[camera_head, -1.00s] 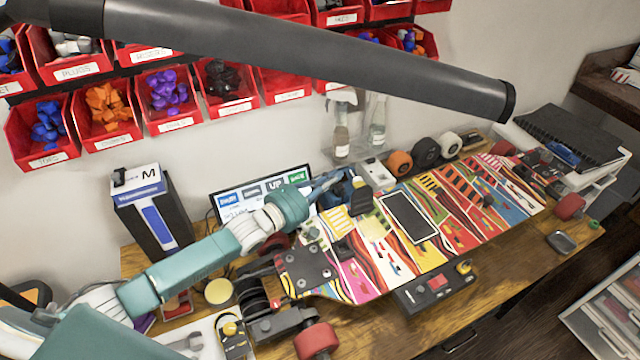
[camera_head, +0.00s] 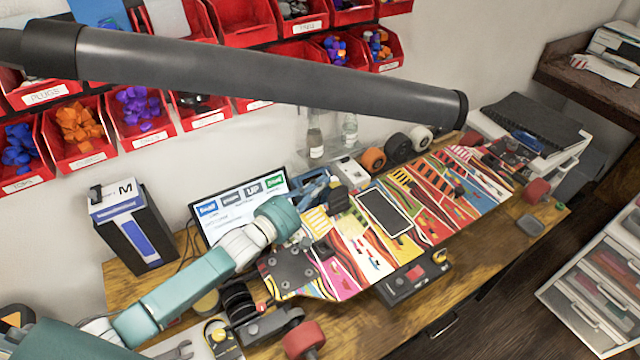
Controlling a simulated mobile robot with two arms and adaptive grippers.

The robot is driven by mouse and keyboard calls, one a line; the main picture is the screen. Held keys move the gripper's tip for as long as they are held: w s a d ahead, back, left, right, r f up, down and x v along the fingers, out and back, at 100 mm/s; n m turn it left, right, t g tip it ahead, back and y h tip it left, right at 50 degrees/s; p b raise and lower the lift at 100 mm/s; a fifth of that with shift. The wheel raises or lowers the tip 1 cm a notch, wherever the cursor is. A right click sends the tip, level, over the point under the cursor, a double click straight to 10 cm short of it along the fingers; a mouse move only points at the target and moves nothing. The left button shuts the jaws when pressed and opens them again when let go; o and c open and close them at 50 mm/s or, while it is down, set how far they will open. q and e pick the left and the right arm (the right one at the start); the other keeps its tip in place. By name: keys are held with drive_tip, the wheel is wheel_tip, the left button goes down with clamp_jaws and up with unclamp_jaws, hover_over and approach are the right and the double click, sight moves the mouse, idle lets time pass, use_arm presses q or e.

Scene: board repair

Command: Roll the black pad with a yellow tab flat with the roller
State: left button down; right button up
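A black pad (camera_head: 383,212) with a pale border lies on the middle of the brightly patterned skateboard deck (camera_head: 440,205). I cannot make out a yellow tab on it. My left arm reaches in from the lower left, its teal wrist above the deck's near-left end. My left gripper (camera_head: 308,190) is largely hidden behind the wrist, near blue and dark items at the deck's back-left edge, apart from the pad. Its fingers and any hold are unclear. I cannot pick out the roller for certain. My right gripper is not in view.
A screen (camera_head: 240,208) and a black-and-white box (camera_head: 132,225) stand behind the arm. Bottles (camera_head: 315,140) and wheels (camera_head: 398,148) line the deck's back edge. A black device (camera_head: 415,278) sits at its front. A thick dark tube (camera_head: 250,85) crosses the upper view.

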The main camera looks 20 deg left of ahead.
use_arm(q)
drive_tip(key=shift+s+d+r+m, duration=0.2)
drive_tip(key=shift+m, duration=0.2)
drive_tip(key=shift+s+d+r+m+t, duration=0.15)
drive_tip(key=shift+s+d+m+t, duration=0.15)
drive_tip(key=shift+m+t, duration=0.1)
drive_tip(key=shift+s+d+r+m, duration=0.3)
drive_tip(key=shift+s+d+m, duration=0.1)
drive_tip(key=shift+m, duration=0.2)
drive_tip(key=shift+s+d+r+p, duration=0.15)
drive_tip(key=shift+s+d+p, duration=0.1)
drive_tip(key=shift+s+d, duration=0.25)
drive_tip(key=shift+s+d+r+p, duration=0.15)
drive_tip(key=shift+s+d+p, duration=0.1)
drive_tip(key=shift+s+d, duration=0.25)
drive_tip(key=shift+s+d+f, duration=0.2)
drive_tip(key=shift+s+d, duration=0.5)
drive_tip(key=shift+d, duration=0.05)
drive_tip(key=shift+s+d+f, duration=0.3)
drive_tip(key=shift+s+d, duration=0.25)
drive_tip(key=shift+s+d+f, duration=0.3)
drive_tip(key=shift+s+d, duration=0.2)
